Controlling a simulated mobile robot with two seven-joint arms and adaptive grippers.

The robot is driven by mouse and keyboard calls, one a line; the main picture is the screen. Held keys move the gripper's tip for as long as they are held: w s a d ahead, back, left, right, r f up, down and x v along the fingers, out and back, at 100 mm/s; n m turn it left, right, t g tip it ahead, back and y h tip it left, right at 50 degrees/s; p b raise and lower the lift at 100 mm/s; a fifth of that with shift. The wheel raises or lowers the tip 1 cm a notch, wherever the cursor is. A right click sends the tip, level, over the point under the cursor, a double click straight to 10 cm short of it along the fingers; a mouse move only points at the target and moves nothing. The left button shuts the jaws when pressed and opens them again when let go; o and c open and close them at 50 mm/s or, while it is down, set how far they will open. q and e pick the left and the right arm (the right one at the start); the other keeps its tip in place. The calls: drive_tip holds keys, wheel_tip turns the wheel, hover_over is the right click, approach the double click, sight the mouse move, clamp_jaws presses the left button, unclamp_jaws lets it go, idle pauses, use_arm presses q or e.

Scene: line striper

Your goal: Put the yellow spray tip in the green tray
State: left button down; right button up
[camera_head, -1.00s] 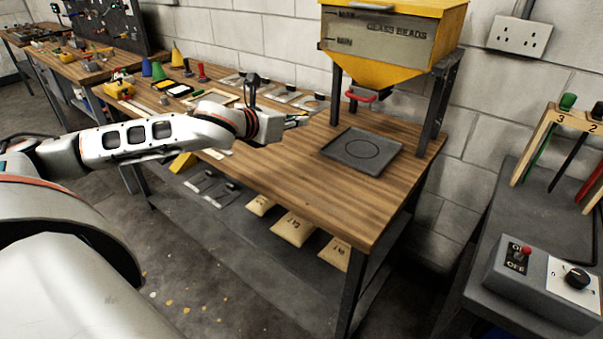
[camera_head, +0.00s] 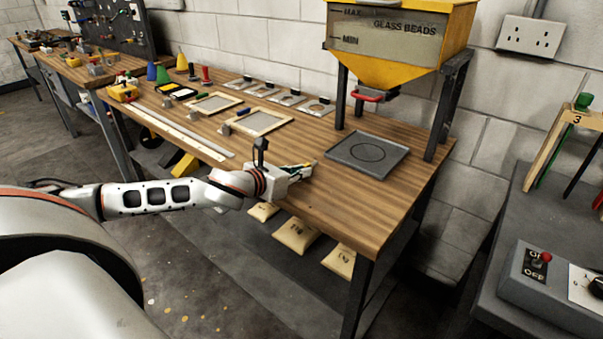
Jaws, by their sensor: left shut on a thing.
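My left gripper (camera_head: 306,168) is over the front part of the wooden bench, left of and below the dark square tray under the hopper. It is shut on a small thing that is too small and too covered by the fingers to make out. I cannot pick out a yellow spray tip or a green tray for certain in this view. My right gripper is not in view.
A dark square tray (camera_head: 366,153) lies under the yellow glass bead hopper (camera_head: 400,62). Wooden frames (camera_head: 257,122) and coloured cones (camera_head: 182,61) stand farther left. A grey switch box (camera_head: 545,287) is at the right. Bare bench lies right of my gripper.

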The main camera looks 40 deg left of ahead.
use_arm(q)
drive_tip(key=c, duration=2.2)
unclamp_jaws()
drive_tip(key=shift+f, duration=0.1)
